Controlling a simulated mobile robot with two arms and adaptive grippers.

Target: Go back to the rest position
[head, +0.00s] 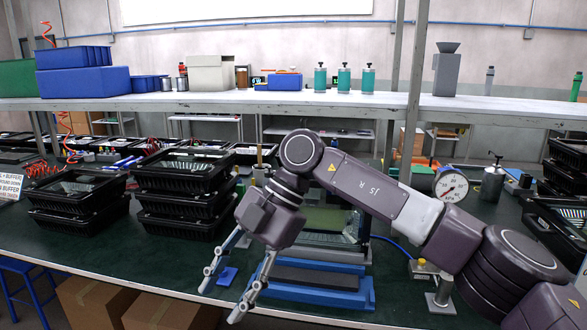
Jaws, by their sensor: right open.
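My right arm comes in from the right and bends down over the middle of the bench. Its gripper (222,300) is open, with two grey fingers spread apart and nothing between them. The fingers hang in front of the bench's front edge in the picture, left of a blue fixture (345,297). A floodlight housing (330,222) with a glass front stands behind the fixture, partly hidden by my arm. My left gripper is not in view.
Stacks of black housings (180,203) stand left of the gripper, and another stack (75,218) further left. A pressure gauge (450,186) stands behind my forearm. A shelf (300,104) with bins and green bottles spans the back. Cardboard boxes (105,302) sit below the bench.

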